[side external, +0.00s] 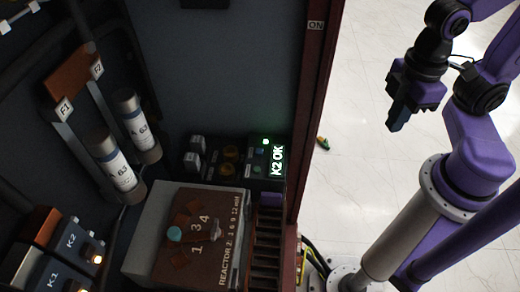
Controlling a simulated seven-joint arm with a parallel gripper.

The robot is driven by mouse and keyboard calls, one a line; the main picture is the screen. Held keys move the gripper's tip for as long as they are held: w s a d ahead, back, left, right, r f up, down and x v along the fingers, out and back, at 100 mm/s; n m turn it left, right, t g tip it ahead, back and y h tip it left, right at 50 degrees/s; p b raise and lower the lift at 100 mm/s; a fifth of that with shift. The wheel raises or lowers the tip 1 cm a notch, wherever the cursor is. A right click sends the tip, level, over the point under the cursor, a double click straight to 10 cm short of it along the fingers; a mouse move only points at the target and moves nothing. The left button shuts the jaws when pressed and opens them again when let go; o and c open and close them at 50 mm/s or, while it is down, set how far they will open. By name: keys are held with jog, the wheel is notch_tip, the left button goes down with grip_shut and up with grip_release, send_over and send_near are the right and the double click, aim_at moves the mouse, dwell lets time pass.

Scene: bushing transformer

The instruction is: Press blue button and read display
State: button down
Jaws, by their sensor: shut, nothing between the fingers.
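A lit display (277,161) on the dark control panel at the back of the cabinet reads "K2 OK", its text running sideways. A green lamp (265,142) glows beside it. Small dim blue-green buttons (258,153) sit left of the display; I cannot tell which is the blue one. My gripper (396,125) is outside the cabinet at the upper right, well apart from the panel, pointing down. It is shut and empty.
The red-brown cabinet edge (314,100) stands between my gripper and the panel. A brown reactor box (205,262) with a numbered dial lies before the panel. Pale floor (370,50) lies outside.

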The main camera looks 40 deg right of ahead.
dwell(0.9)
jog(key=n+t+y, duration=0.2)
jog(key=t+y, duration=0.2)
jog(key=t, duration=0.4)
send_over(262, 152)
notch_tip(262, 152, down, 13)
jog(key=shift+r, duration=0.15)
jog(key=shift+s, duration=0.1)
jog(key=shift+f, duration=4.45)
jog(key=shift+f, duration=0.1)
jog(key=shift+f, duration=0.3)
